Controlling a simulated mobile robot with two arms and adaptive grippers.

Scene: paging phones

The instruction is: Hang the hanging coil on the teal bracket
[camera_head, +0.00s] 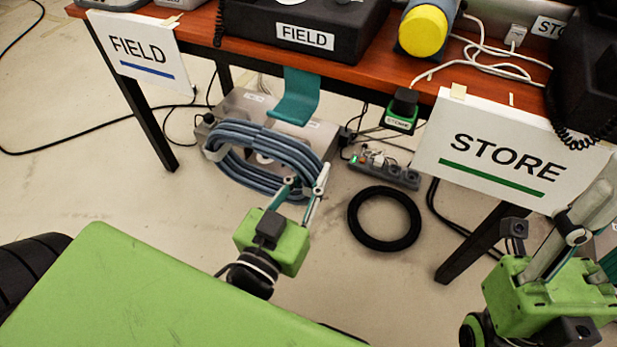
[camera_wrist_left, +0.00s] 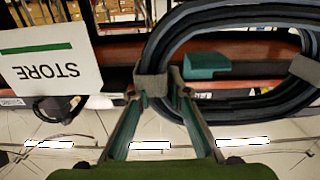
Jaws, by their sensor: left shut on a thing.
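The hanging coil (camera_head: 235,172) is a blue-grey loop of several strands. My left gripper (camera_head: 305,186) is shut on its right, near side and holds it tilted, below and in front of the table edge. The left wrist view also shows the coil (camera_wrist_left: 262,106), with my left fingertips (camera_wrist_left: 160,82) at a grey tie on it. The teal bracket (camera_head: 296,97) hangs from the table's front edge, above and right of the coil's middle, and carries nothing. In the wrist view the bracket (camera_wrist_left: 205,65) shows through the loop. My right gripper (camera_head: 575,235) is at lower right, its fingertips unclear.
A black ring (camera_head: 385,218) lies on the floor beside a power strip (camera_head: 383,167). A grey box (camera_head: 318,135) stands behind the coil. FIELD (camera_head: 140,50) and STORE (camera_head: 505,155) signs hang from the wooden table (camera_head: 345,72). A green-black plug box (camera_head: 402,108) hangs right of the bracket.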

